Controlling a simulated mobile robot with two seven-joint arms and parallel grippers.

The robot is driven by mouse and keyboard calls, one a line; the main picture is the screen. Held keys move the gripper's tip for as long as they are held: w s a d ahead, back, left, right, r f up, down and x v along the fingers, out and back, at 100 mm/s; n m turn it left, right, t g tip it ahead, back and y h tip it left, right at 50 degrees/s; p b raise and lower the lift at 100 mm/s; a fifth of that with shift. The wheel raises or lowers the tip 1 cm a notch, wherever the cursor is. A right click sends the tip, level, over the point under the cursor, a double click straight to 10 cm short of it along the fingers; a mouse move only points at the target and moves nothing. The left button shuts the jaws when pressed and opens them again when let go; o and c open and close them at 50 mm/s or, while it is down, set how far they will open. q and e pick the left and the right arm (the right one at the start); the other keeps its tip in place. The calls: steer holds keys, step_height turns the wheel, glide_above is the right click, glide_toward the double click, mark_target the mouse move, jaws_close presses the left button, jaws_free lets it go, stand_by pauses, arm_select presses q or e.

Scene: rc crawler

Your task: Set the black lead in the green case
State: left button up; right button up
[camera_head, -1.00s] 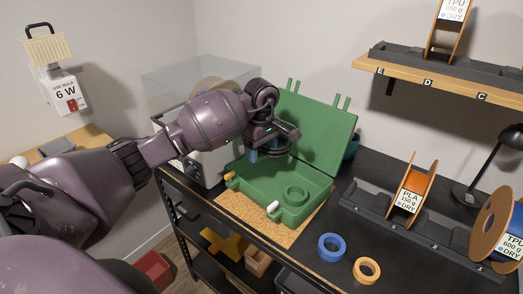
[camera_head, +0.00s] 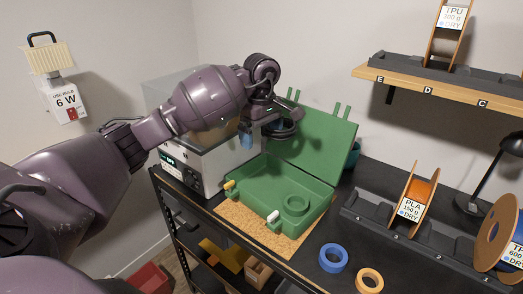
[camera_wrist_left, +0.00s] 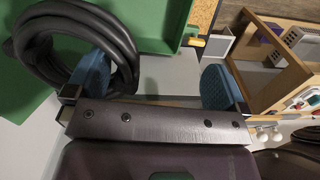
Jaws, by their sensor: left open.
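The green case (camera_head: 262,188) stands open on a cork mat, its lid (camera_head: 318,140) raised at the back. A round green ring (camera_head: 296,204) is inside it, toward the right. My left gripper (camera_head: 265,132) is open above the back left of the case, near the lid. The black lead (camera_head: 281,130) is a coil at its right finger, held clear of the case floor. In the left wrist view, the coil (camera_wrist_left: 133,45) loops around the left blue finger; the other finger (camera_wrist_left: 218,86) is bare. Exact contact is hard to tell. My right gripper is out of view.
A white machine with a clear cover (camera_head: 205,165) stands left of the case. Blue (camera_head: 333,258) and orange (camera_head: 369,281) tape rolls lie in front right. A dark spool rack (camera_head: 375,219) holds a PLA spool (camera_head: 411,205). A wooden shelf (camera_head: 440,88) hangs above.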

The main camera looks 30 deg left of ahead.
arm_select(q)
steer(key=shift+r, duration=1.4)
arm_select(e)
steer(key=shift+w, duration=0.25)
arm_select(q)
steer(key=shift+c, duration=0.2)
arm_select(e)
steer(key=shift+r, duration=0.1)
arm_select(q)
steer(key=c, duration=1.8)
steer(key=n+p, duration=0.3)
steer(key=n, duration=0.1)
glide_above(266, 199)
step_height(266, 199, down, 17)
steer(key=shift+f, duration=2.9)
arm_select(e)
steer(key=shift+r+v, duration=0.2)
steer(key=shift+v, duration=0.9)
